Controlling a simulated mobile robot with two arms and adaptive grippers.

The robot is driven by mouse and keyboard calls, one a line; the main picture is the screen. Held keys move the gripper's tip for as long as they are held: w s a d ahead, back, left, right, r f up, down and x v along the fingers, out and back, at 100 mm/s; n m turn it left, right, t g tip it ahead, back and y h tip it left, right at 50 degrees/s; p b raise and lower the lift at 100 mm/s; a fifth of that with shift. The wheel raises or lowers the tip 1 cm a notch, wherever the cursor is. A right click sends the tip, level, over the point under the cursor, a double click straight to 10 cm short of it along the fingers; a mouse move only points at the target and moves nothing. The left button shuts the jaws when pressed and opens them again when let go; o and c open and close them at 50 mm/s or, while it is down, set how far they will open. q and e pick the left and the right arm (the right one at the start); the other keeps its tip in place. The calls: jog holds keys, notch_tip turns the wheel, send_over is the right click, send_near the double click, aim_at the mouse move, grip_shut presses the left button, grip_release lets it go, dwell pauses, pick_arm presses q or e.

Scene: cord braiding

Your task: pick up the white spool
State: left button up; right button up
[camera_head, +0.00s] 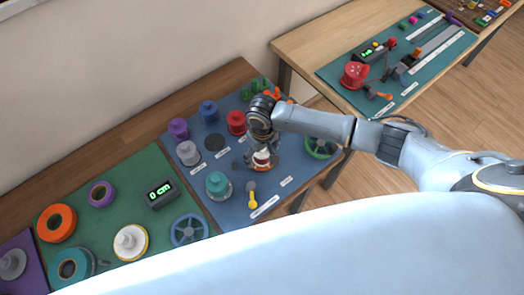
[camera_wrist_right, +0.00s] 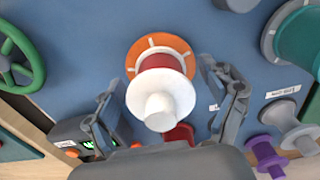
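A spool with a white top flange and knob (camera_wrist_right: 158,104), a dark red body and an orange disc under it stands on the blue mat. In the head view its white part (camera_head: 262,158) shows just below my right gripper (camera_head: 261,142). In the right wrist view my right gripper (camera_wrist_right: 168,112) is open, with one finger on each side of the spool and visible gaps between. A separate white spool-like reel (camera_head: 130,242) with a yellowish rim lies on the green mat. My left gripper is not in view.
Around the spool on the blue mat (camera_head: 232,208) stand a teal spool (camera_head: 218,184), a grey spool (camera_head: 188,153), a red spool (camera_head: 236,122) and a green wheel (camera_head: 320,147). A yellow-handled tool (camera_head: 252,197) lies in front.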

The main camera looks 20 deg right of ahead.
jog(key=c, duration=1.1)
jog(key=shift+c, duration=0.3)
jog(key=shift+r, duration=0.15)
